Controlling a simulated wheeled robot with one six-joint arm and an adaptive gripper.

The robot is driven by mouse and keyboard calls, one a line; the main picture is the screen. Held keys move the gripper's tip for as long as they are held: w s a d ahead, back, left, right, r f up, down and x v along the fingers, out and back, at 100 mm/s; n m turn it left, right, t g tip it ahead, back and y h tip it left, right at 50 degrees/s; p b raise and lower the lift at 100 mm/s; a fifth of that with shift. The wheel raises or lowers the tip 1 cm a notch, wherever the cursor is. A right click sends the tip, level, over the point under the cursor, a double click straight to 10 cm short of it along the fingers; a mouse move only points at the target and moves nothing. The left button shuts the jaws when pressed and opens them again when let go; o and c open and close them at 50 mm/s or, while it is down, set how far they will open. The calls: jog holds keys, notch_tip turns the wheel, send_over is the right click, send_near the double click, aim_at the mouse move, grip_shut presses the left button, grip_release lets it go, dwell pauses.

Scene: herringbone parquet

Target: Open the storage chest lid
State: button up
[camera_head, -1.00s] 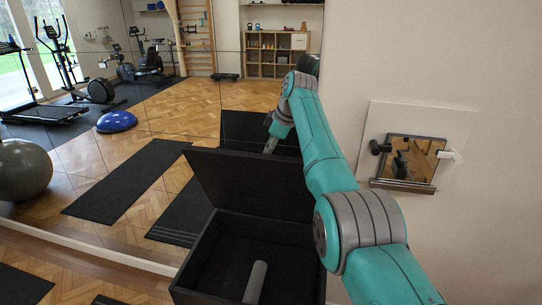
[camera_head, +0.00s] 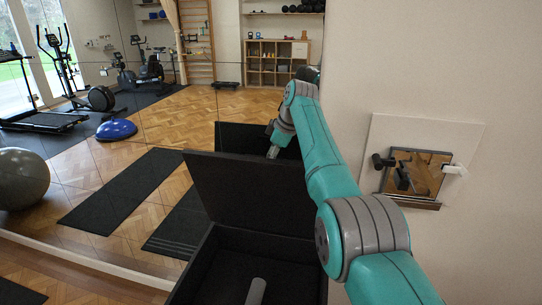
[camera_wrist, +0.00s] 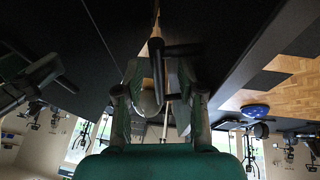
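The black storage chest (camera_head: 200,266) stands at the bottom middle of the head view. Its lid (camera_head: 245,195) is raised and stands steeply tilted above the box, so the inside shows. A grey cylinder (camera_head: 256,292) lies inside, cut off by the frame's lower edge. My arm reaches along the chest's right side, and its far end is behind the lid's upper edge. In the wrist view my gripper (camera_wrist: 158,85) has its two fingers apart. A dark bar-like shape shows between and beyond them; I cannot tell whether they touch it.
A mirrored wall behind the chest shows a gym with mats and machines. A pale wall stands close on the right, with a small framed panel (camera_head: 416,178) on it. Parquet floor (camera_head: 60,285) lies open to the left of the chest.

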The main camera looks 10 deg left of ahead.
jog(key=shift+d+r, duration=0.2)
jog(key=shift+r, duration=0.4)
jog(key=v, duration=1)
jog(key=shift+s+d+r, duration=0.2)
jog(key=shift+r, duration=0.05)
jog(key=shift+s, duration=0.1)
